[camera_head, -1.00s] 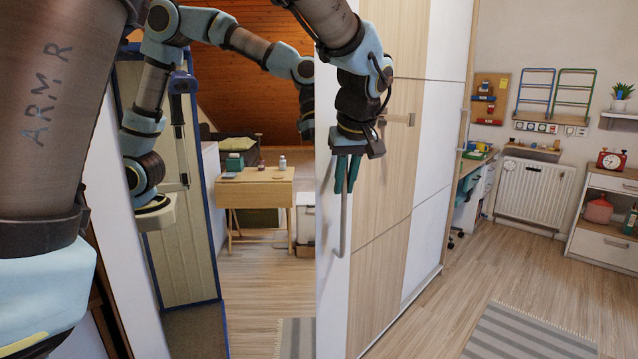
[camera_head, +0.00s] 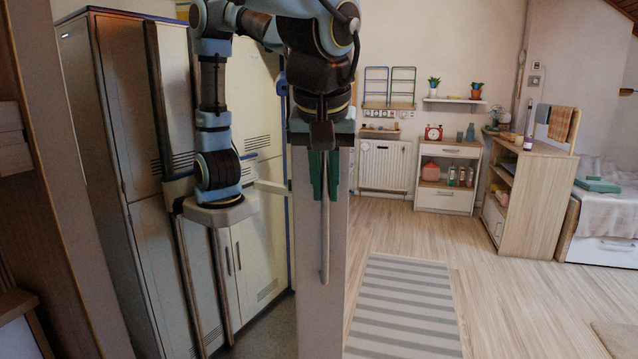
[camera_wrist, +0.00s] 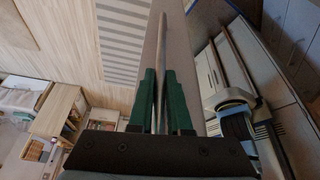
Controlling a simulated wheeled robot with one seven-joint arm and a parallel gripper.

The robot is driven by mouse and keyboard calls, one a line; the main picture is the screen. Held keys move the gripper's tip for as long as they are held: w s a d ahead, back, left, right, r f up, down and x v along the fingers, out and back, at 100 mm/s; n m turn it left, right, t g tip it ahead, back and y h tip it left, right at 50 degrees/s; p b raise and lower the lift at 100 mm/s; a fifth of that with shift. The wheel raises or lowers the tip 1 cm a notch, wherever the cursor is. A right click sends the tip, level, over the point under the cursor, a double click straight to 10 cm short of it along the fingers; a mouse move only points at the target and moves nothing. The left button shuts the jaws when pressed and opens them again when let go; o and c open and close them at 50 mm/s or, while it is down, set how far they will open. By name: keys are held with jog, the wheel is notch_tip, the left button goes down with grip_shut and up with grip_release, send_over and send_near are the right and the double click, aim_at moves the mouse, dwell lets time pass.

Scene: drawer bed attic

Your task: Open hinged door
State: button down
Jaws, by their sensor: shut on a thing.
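The pale door panel (camera_head: 308,260) stands upright as a narrow strip at the centre of the head view. A long vertical bar handle (camera_head: 325,230) is on it. My gripper (camera_head: 323,178) is shut on the upper part of this handle, with its green fingers on either side. In the wrist view the handle (camera_wrist: 158,50) runs between the green fingers (camera_wrist: 164,100), alongside the pale door face (camera_wrist: 182,60). The hinge is not clearly visible, and I cannot tell the door's exact angle.

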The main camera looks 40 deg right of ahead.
jog(key=shift+s+a+m, duration=0.5)
jog(key=shift+s+a, duration=0.65)
jog(key=shift+s, duration=0.1)
jog(key=c, duration=0.9)
grip_release()
jog(key=shift+o, duration=0.2)
jog(key=b+v, duration=0.1)
jog(key=v, duration=0.9)
jog(key=shift+a+r, duration=0.15)
jog(key=shift+r, duration=0.25)
